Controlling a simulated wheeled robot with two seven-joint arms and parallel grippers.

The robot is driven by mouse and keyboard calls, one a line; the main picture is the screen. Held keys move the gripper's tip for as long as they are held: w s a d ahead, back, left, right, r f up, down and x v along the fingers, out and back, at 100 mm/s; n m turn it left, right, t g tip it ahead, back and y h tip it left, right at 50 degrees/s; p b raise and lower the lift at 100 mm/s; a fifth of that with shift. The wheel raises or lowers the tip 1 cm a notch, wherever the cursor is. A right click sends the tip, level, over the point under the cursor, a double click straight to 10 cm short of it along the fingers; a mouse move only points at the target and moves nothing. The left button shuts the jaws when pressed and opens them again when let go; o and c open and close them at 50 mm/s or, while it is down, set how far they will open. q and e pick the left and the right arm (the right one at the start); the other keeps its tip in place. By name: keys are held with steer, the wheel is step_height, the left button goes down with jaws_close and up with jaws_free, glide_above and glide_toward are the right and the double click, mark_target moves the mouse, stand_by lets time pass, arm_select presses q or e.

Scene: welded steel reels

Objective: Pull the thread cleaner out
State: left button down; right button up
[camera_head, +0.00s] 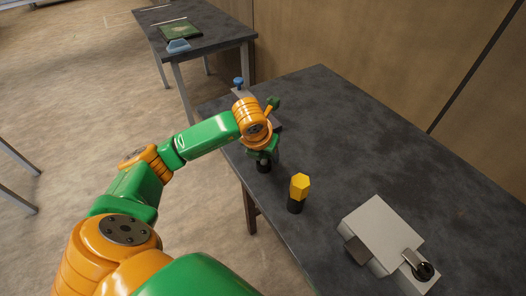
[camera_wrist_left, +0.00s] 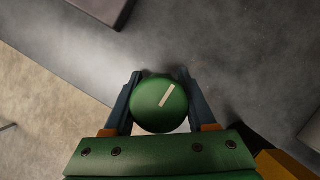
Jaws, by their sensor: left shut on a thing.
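A round green knob (camera_wrist_left: 160,104) with a pale line on its top sits between the two fingers of my left gripper (camera_wrist_left: 160,92) in the left wrist view. It seems to be the handle of the thread cleaner; its lower part is hidden beneath it. The fingers are shut on its sides. In the head view my left gripper (camera_head: 263,152) points down near the left edge of the dark table. A short black piece (camera_head: 263,166) shows just below it. Whether the cleaner is still seated in something cannot be told. My right gripper is not in view.
A yellow hexagonal head on a black base (camera_head: 299,187) stands close by on the dark table (camera_head: 345,125). A pale box (camera_head: 383,235) with a black knob is at the front right. Blue (camera_head: 238,82) and green (camera_head: 273,103) knobs stand behind my wrist. The table's right side is clear.

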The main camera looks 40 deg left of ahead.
arm_select(q)
steer(key=shift+r, duration=0.35)
steer(key=shift+r+p, duration=3.55)
steer(key=shift+r, duration=0.9)
steer(key=shift+f, duration=0.1)
